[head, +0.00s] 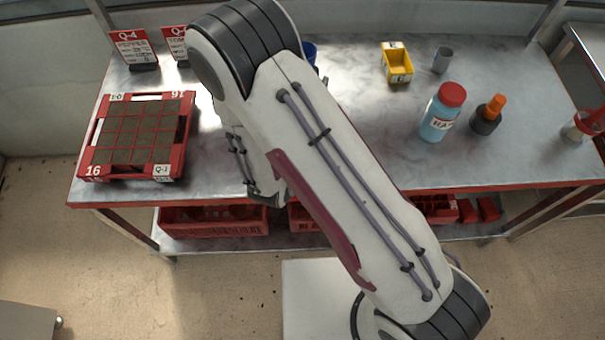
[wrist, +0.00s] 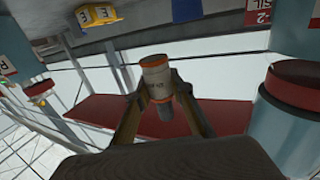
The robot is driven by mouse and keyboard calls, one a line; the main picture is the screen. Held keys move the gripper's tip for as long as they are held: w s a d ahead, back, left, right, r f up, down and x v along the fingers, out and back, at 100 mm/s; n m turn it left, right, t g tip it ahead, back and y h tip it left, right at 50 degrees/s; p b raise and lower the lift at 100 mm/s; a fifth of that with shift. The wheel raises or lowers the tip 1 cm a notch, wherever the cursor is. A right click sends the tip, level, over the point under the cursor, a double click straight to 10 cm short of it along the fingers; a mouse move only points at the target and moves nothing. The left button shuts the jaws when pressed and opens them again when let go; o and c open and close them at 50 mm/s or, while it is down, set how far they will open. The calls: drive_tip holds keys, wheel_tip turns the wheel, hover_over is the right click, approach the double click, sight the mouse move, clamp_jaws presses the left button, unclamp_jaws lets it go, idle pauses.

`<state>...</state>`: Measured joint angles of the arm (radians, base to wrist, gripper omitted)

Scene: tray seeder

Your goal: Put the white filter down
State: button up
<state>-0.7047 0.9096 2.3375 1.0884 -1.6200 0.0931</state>
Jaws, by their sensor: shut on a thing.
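The white filter (wrist: 156,82), a short pale cylinder with orange bands and small dark print, is between the two fingers of my gripper (wrist: 162,88) in the wrist view. The fingers are shut on it, one on each side, and its darker lower end shows between them. It appears held clear of any surface; its exact height cannot be told. In the head view my arm hides both the gripper and the filter.
The grey bench (head: 375,130) carries a red seed tray (head: 187,150) at left. A yellow bin (head: 397,67), grey cup (head: 442,60), blue red-capped bottle (head: 440,115) and orange-tipped dark bottle (head: 487,116) stand at right. The bench between them has free room.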

drive_tip(key=s+a+f+m+g+h, duration=0.1)
drive_tip(key=s, duration=0.6)
drive_tip(key=s+a+f+m+h, duration=0.1)
drive_tip(key=s+a+h, duration=0.1)
drive_tip(key=s, duration=0.5)
drive_tip(key=shift+f+m+g+h, duration=0.3)
drive_tip(key=shift+f+g, duration=0.1)
drive_tip(key=shift+f, duration=0.15)
drive_tip(key=shift+f, duration=2.75)
drive_tip(key=shift+f, duration=0.1)
drive_tip(key=shift+f, duration=1.8)
drive_tip(key=shift+f, duration=0.2)
drive_tip(key=o, duration=1.1)
drive_tip(key=shift+c, duration=0.2)
